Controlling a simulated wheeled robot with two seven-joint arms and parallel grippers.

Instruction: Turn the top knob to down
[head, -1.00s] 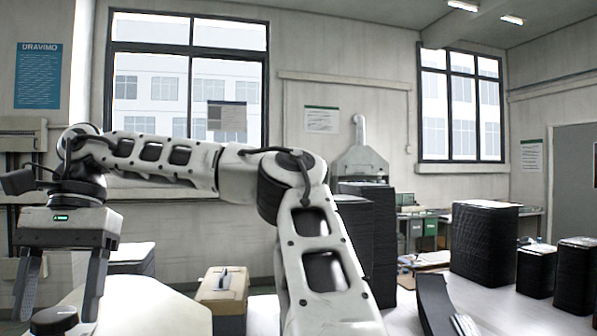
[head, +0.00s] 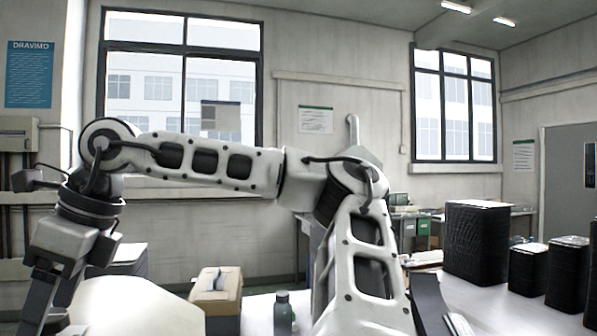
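My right gripper (head: 52,302) hangs at the lower left of the head view, at the end of the arm that rises from the bottom centre and reaches left. It tilts down and to the left. Its fingers look apart but are seen at an angle, and their tips run into the bottom edge. A knob can hardly be made out near the fingertips; gripper and picture edge hide most of it. I cannot tell its pointer direction or whether the fingers touch it. My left gripper is not in view.
A white rounded surface (head: 140,305) lies right of the gripper. Beyond it are a tan box (head: 214,287) and a dark bottle (head: 283,314). Black stacks (head: 476,243) stand on the white table at right. A window wall closes the back.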

